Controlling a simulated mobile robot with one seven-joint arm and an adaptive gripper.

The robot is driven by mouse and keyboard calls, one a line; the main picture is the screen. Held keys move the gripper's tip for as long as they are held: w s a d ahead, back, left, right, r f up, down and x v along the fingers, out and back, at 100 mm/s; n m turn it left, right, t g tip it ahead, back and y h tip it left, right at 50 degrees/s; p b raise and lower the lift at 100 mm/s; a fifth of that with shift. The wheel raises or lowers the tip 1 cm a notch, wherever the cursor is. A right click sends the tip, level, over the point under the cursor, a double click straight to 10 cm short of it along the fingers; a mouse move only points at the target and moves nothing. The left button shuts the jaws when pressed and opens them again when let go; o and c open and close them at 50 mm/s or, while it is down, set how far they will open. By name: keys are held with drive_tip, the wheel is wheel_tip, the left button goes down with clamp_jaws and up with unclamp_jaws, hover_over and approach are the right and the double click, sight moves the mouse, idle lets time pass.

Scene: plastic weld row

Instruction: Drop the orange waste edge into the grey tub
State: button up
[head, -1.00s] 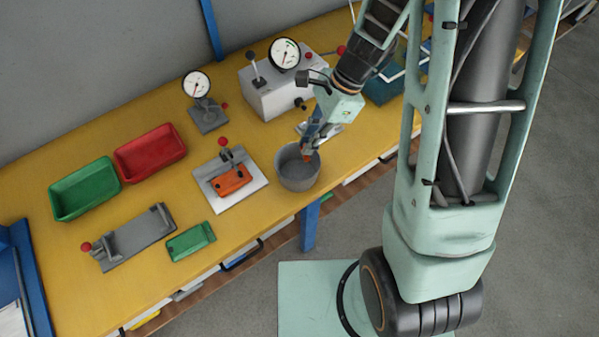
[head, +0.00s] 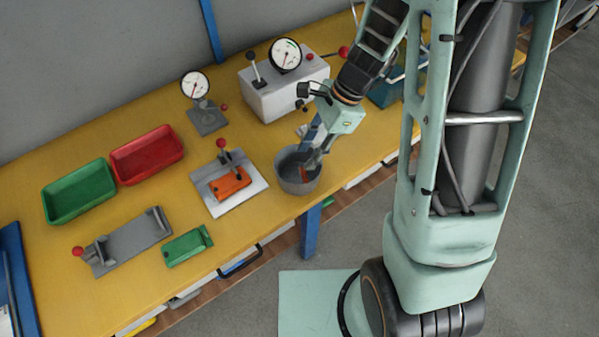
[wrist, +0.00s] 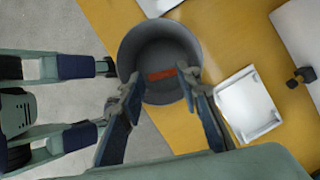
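The grey tub (head: 287,178) stands near the front edge of the yellow bench; its dark round inside also shows in the wrist view (wrist: 131,50). The orange waste edge (wrist: 161,74) appears as a short strip inside the tub's outline, beyond my fingertips. In the head view it shows as a small orange patch (head: 304,173) inside the tub. My gripper (head: 312,160) is over the tub opening, pointing down. In the wrist view the fingers (wrist: 161,86) are spread apart with nothing pinched between them. Whether the strip rests on the tub floor is hard to tell.
A clamp fixture with an orange part (head: 229,183) stands left of the tub. A white tray (wrist: 249,104) lies close beside the tub. A grey gauge box (head: 285,92) is behind. Red (head: 148,155) and green (head: 80,191) bins stand farther left.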

drive_tip(key=v, duration=1.2)
drive_tip(key=shift+d, duration=0.1)
